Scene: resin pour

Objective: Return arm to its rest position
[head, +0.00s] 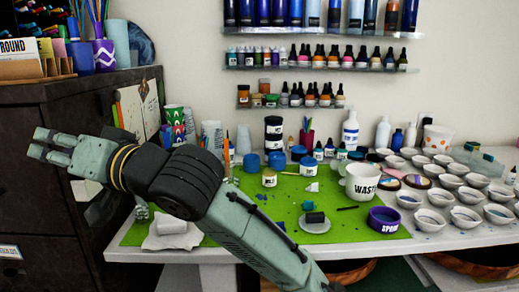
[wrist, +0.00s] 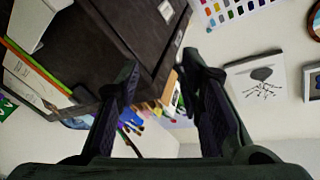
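My gripper (head: 50,147) is at the left in the head view, raised in front of the dark cabinet and pointing left, away from the table. Its two fingers are spread apart. In the wrist view the gripper (wrist: 165,85) shows two dark fingers with a clear gap between them and nothing held. My arm reaches from the bottom middle of the head view up to the left, passing over the left part of the green mat (head: 340,225).
The dark cabinet (head: 60,200) stands close behind my gripper. The white table (head: 445,238) carries a waste cup (head: 362,183), a purple sponge tub (head: 383,220) and many small bowls at the right. Bottle shelves (head: 310,68) hang on the wall.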

